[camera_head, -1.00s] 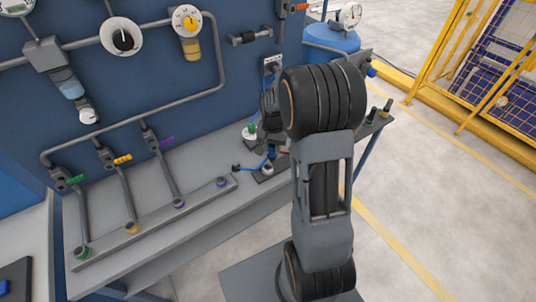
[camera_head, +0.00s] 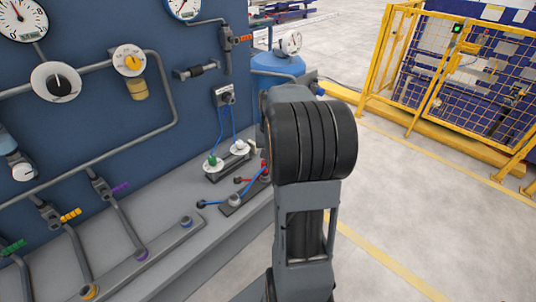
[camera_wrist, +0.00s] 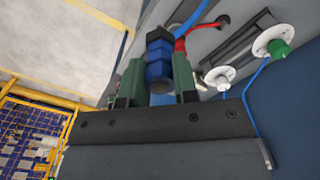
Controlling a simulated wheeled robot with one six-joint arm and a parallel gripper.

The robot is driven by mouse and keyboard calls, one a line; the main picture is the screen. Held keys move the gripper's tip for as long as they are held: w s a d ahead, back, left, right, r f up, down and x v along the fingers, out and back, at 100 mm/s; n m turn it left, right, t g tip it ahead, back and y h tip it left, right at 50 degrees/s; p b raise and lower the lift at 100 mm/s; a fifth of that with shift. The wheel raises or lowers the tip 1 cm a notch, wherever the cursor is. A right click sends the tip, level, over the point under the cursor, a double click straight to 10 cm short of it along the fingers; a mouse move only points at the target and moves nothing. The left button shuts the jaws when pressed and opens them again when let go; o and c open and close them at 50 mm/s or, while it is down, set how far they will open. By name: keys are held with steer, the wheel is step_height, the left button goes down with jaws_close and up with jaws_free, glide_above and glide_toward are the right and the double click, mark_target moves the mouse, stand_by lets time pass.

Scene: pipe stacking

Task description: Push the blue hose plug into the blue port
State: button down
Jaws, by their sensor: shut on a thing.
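In the wrist view, the blue hose plug (camera_wrist: 158,70), a ribbed blue connector with a dark top, is held between the green fingers of my gripper (camera_wrist: 158,85). The gripper is shut on it. A blue hose (camera_wrist: 193,22) shows beside the plug. In the head view, my arm hides the gripper and plug; a blue hose (camera_head: 252,182) runs from the bench behind the arm. A small blue fitting (camera_head: 320,89) shows right of the arm's top, by the tank. I cannot tell whether it is the blue port.
A red hose (camera_wrist: 183,44) lies close to the plug in the wrist view. Two white discs on a dark base (camera_head: 227,163) stand on the bench against the blue panel (camera_head: 190,110). A blue tank (camera_head: 278,72) is behind. Floor right of my arm is clear up to a yellow fence (camera_head: 440,80).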

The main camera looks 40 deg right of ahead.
steer(key=shift+r, duration=0.15)
step_height(320, 180, up, 8)
steer(key=p, duration=0.6)
stand_by(0.4)
